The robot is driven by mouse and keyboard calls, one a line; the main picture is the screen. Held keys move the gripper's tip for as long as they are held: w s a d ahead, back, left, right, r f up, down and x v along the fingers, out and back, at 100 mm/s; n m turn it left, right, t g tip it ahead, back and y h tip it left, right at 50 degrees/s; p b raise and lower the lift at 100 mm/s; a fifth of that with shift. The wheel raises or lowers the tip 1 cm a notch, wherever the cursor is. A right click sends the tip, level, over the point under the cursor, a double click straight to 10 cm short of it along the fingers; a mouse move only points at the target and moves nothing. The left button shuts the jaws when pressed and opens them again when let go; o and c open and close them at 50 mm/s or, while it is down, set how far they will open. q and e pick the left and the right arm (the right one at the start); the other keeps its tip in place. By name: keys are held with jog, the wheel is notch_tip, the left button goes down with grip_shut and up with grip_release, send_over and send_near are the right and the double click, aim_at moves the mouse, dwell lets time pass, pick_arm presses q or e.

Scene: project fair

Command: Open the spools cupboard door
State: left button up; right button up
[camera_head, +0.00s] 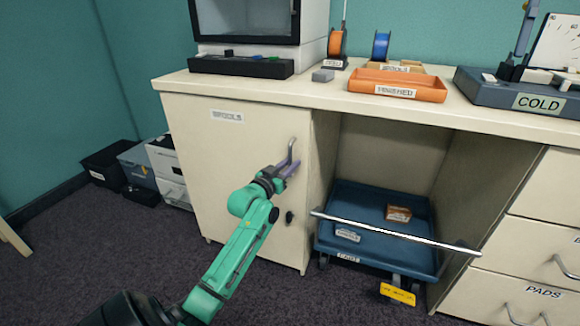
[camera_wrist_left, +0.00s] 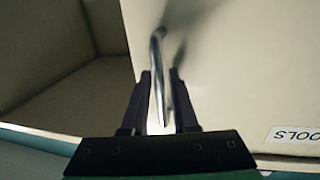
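The spools cupboard door (camera_head: 235,160) is the cream front at the left of the counter, with a SPOOLS label (camera_head: 227,116) near its top. It looks closed. Its metal bar handle (camera_head: 291,150) is near the door's right edge. My left gripper (camera_head: 287,167) is at the handle's lower part. In the left wrist view the handle (camera_wrist_left: 158,60) runs between the two dark fingers of my left gripper (camera_wrist_left: 161,78). A narrow gap shows beside the bar, so the fingers look open around it. My right gripper is not in view.
A blue cart (camera_head: 365,258) with a long push bar (camera_head: 390,232) stands in the open bay right of the door. Dark and grey bins (camera_head: 140,165) stand by the wall at left. Carpet (camera_head: 110,235) in front of the door looks clear apart from my arm.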

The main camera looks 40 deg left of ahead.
pick_arm(q)
grip_shut()
dwell(1.4)
